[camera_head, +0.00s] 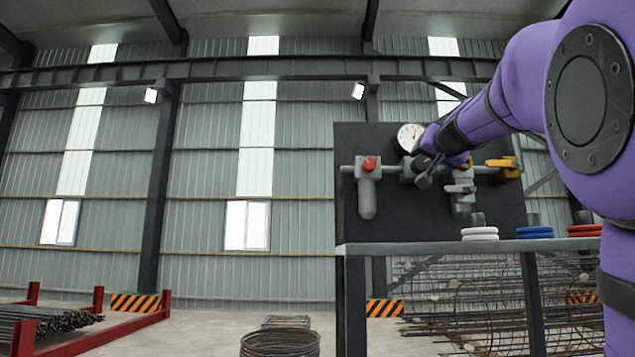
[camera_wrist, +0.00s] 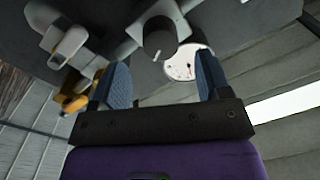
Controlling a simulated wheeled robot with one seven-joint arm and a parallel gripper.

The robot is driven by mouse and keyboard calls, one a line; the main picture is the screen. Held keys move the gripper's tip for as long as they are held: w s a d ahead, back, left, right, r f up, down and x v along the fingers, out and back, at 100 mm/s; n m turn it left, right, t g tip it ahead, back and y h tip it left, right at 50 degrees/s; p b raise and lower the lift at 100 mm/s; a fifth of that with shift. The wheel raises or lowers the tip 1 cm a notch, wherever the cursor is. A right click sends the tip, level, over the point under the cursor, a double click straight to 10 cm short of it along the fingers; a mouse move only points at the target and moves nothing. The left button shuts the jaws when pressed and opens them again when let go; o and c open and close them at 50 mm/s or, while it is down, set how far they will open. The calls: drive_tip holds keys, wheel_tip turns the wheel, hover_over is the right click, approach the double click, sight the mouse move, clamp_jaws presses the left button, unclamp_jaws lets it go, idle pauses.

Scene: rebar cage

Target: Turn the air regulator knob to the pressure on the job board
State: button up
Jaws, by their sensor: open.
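The regulator knob (camera_wrist: 158,38), a dark cylinder with a white mark on its face, shows in the wrist view just beyond my fingertips. My gripper (camera_wrist: 163,75) is open, with its two blue-grey fingers apart and nothing between them that I can see touching. In the head view my gripper (camera_head: 428,170) is in front of the panel and hides the knob. The white pressure gauge (camera_head: 409,137) is just above it; it also shows in the wrist view (camera_wrist: 184,67), partly behind a finger. Its reading is too small to tell. No job board with a readable pressure is in view.
The dark panel (camera_head: 362,220) carries a pipe, a unit with a red knob (camera_head: 369,163) at left and a yellow valve handle (camera_head: 503,162) at right. White (camera_head: 480,233), blue (camera_head: 535,232) and red (camera_head: 585,230) coils lie on the bench (camera_head: 440,246) below.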

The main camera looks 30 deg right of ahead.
sight(423, 163)
drive_tip(key=shift+x, duration=2.4)
drive_tip(key=c, duration=0.9)
